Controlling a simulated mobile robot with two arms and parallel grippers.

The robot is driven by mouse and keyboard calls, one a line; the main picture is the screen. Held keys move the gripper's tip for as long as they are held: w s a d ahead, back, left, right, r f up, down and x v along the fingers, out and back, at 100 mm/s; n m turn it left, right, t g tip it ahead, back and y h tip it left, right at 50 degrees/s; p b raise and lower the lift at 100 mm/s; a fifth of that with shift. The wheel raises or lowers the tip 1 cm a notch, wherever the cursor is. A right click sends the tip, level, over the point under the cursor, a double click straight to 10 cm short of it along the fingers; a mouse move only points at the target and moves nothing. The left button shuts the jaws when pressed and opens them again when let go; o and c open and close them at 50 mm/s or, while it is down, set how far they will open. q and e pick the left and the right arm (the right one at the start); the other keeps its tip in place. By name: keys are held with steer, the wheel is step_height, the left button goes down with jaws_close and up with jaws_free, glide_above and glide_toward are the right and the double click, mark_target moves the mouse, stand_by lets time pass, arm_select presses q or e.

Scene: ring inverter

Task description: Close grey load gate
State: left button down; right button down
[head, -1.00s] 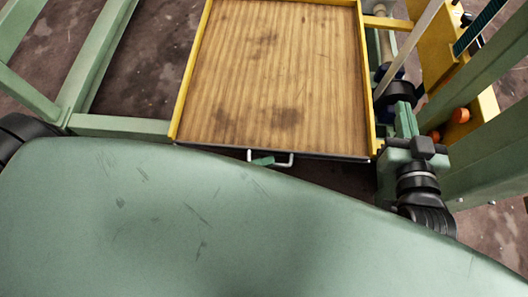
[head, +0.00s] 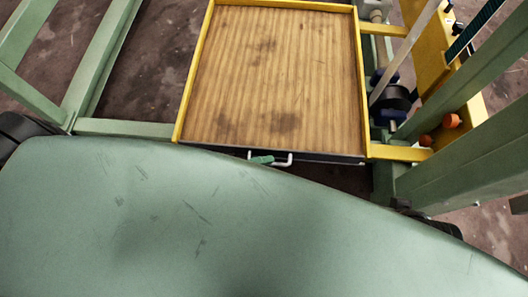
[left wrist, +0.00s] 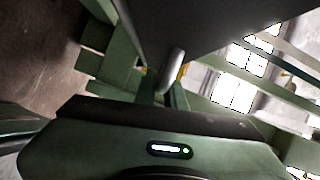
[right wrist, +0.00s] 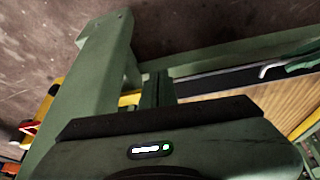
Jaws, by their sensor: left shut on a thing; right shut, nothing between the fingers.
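The grey load gate (head: 325,157) shows as a dark strip along the near edge of a wood-floored, yellow-walled tray. Its pale handle (head: 289,159) sticks out toward me. My left gripper (head: 262,160) is shut on the handle. In the left wrist view its fingers (left wrist: 168,92) meet the handle bar (left wrist: 173,66) below the grey gate panel (left wrist: 195,30). My right gripper (right wrist: 158,88) is shut and empty, apart from the gate. The right wrist view also shows the gate (right wrist: 215,82) and handle (right wrist: 268,70). My body hides the right gripper in the head view.
The tray's wooden floor (head: 275,80) is empty. A green frame beam (head: 125,127) lies left, and green posts (head: 460,155) stand right. A yellow bar (head: 398,152) and orange knobs (head: 452,121) are near the right corner.

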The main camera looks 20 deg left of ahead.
arm_select(q)
steer(key=shift+w, duration=0.1)
steer(key=c, duration=1.5)
jaws_free()
